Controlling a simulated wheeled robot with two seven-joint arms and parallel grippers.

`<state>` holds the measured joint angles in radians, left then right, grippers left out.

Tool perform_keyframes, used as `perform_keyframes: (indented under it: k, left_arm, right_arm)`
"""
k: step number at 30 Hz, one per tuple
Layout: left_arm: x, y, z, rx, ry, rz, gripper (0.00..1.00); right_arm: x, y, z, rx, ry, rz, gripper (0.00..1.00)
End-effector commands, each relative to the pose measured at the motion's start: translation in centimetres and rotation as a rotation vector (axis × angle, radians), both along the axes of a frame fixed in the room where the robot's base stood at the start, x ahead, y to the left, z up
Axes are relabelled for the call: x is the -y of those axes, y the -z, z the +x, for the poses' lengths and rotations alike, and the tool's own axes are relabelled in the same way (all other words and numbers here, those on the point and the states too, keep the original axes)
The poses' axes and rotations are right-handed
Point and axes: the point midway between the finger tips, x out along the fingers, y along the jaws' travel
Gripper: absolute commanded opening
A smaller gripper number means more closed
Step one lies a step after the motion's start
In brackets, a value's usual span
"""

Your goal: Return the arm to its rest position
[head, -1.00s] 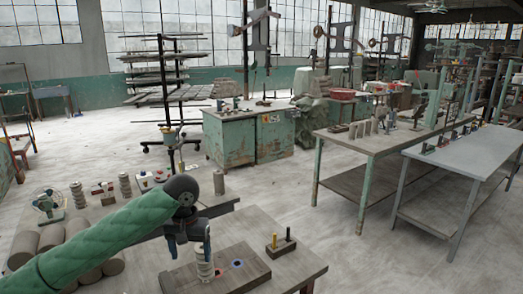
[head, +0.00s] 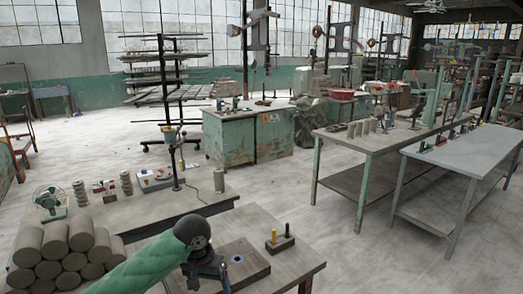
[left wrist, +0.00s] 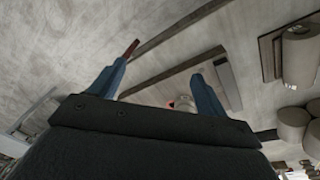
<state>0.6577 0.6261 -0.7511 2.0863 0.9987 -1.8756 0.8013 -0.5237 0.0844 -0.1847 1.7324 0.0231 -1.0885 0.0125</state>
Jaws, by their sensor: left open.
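My left arm reaches in from the bottom of the head view in a green sleeve. Its left gripper (head: 207,278) is low in front of the wooden block (head: 252,267), partly cut off by the frame's lower edge. In the left wrist view its two blue fingers (left wrist: 160,69) are spread apart with nothing held between them. A small pale round piece with a red mark (left wrist: 183,103) shows beyond the fingers, beside the right one. The block's blue-marked square (head: 238,260) is visible; its left part is hidden behind my gripper. My right gripper is not in view.
A pile of clay cylinders (head: 60,250) stands close left of my arm. A dark stand with black and yellow pegs (head: 281,241) is right of the block. Open floor lies beyond the table.

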Motion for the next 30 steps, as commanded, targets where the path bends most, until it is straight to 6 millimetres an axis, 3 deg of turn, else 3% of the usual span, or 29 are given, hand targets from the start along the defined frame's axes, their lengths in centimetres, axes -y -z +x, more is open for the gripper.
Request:
perform_keyframes:
  k: [6, 15, 23, 30]
  left_arm:
    - [2.4, 3.7, -3.0, 0.042, 0.056, -0.068, 0.76]
    - [4.2, 7.6, -7.0, 0.111, 0.089, -0.139, 0.76]
    - [4.4, 10.6, -10.6, 0.166, 0.086, -0.173, 0.76]
    - [3.4, 13.1, -14.1, 0.212, 0.059, -0.173, 0.76]
  right_arm:
    - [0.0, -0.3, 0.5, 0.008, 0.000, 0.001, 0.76]
    - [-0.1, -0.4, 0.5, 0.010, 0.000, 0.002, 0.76]
    - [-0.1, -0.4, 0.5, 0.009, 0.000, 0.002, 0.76]
    - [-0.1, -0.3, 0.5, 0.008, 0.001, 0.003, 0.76]
